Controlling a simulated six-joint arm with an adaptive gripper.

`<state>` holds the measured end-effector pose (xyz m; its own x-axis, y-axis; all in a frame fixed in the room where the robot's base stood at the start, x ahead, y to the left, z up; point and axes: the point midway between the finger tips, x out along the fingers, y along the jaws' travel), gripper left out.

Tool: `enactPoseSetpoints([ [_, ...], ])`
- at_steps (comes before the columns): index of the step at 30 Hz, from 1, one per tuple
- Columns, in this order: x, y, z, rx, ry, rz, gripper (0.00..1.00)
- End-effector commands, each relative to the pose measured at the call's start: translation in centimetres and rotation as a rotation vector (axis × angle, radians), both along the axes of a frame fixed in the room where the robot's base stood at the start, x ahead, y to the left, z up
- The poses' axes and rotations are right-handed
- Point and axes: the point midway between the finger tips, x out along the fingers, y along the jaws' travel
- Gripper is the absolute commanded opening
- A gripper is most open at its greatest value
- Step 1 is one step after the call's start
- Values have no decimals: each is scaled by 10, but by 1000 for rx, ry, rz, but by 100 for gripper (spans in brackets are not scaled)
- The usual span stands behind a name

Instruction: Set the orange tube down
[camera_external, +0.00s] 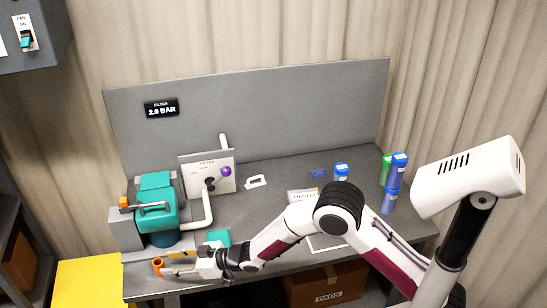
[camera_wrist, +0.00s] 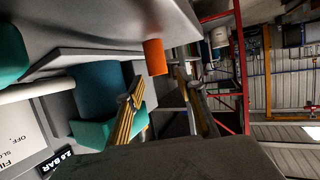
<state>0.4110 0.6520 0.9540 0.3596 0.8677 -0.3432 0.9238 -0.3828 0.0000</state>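The orange tube (camera_external: 157,266) is a short cylinder at the front left corner of the grey bench (camera_external: 265,270). It looks upright, with its open end up. In the wrist view the tube (camera_wrist: 154,57) appears against the grey bench surface, just beyond my fingertips. My gripper (camera_external: 170,269) reaches in low from the right, close beside the tube. In the wrist view its two fingers (camera_wrist: 158,88) are spread, with a visible gap on both sides of the tube. The gripper is open and holds nothing. The exact contact under the tube is hard to see.
A teal pump (camera_external: 155,210) and a white pipe (camera_external: 208,205) stand behind the gripper. A filter panel with a purple-knobbed lever (camera_external: 225,171) is further back. Blue-capped bottles (camera_external: 390,200) stand at the right. A yellow surface (camera_external: 88,282) lies left of the bench edge.

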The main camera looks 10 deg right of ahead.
Motion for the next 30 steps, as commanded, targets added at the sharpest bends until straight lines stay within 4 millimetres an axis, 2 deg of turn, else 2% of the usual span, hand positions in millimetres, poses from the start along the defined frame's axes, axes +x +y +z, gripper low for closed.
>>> enactPoseSetpoints([
  [20,4,10,-4,1,0,0,37],
  [30,12,33,-14,1,0,0,37],
])
